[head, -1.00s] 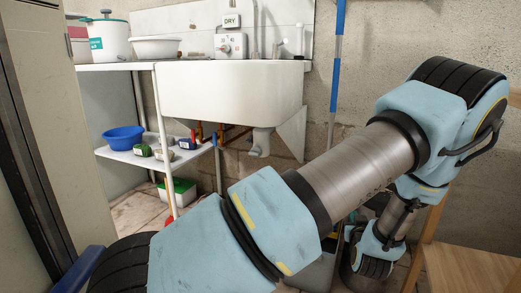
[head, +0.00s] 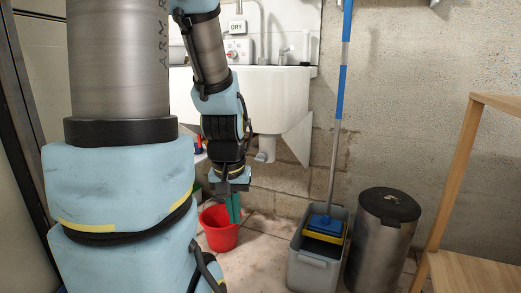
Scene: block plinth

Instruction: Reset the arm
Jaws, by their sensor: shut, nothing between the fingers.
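My gripper (head: 233,208) hangs at the end of my arm, left of centre in the head view, with its fingers pointing down. Its two green fingers are together with nothing between them. In the picture the fingertips overlap a red bucket (head: 218,236) on the floor; I cannot tell how far apart they are in depth.
A white sink (head: 285,92) stands behind my arm. A grey mop bucket (head: 314,268) with a blue mop (head: 326,222) stands right of the red bucket, next to a metal bin (head: 382,235). A wooden shelf (head: 459,170) is at the right. Some floor shows between the buckets.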

